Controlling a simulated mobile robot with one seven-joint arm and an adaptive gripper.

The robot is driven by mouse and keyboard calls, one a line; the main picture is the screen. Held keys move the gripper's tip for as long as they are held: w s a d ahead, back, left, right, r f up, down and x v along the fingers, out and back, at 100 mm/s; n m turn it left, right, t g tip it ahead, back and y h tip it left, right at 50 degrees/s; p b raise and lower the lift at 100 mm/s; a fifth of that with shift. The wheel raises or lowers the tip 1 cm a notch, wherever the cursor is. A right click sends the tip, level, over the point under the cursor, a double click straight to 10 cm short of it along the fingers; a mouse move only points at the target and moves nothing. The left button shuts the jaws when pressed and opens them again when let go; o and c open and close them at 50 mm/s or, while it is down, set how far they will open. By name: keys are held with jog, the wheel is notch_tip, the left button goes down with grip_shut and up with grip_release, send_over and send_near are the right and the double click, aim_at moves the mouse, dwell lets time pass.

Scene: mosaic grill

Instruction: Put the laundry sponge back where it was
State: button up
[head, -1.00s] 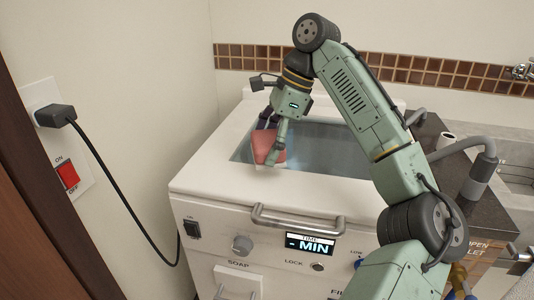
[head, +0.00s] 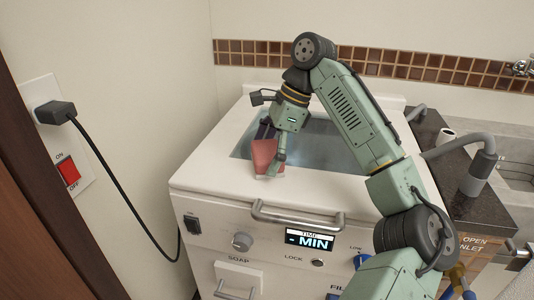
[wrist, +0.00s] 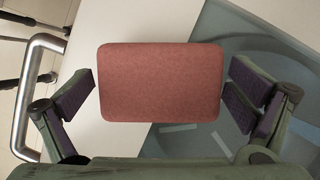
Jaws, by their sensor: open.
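The laundry sponge (head: 264,156) is a reddish-pink rounded block over the front left of the washer top, where the white rim meets the glass window. In the wrist view the sponge (wrist: 160,82) fills the middle, its broad face toward the camera. My gripper (head: 271,149) is over the sponge and open. In the wrist view its dark finger pads stand on both sides of the sponge, with a gap on each side. The sponge's underside is hidden, so its contact with the surface cannot be seen.
The white washer (head: 210,192) has a front handle (head: 297,219), a knob and a display (head: 313,240). A dark counter (head: 490,215) with a grey pipe (head: 480,172) is at right. A black cable (head: 128,200) hangs from the left wall. The glass window's far part is clear.

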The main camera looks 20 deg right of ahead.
jog(key=p+v, duration=0.1)
jog(key=v, duration=1.1)
jog(key=shift+r+p, duration=0.2)
jog(key=shift+p, duration=0.2)
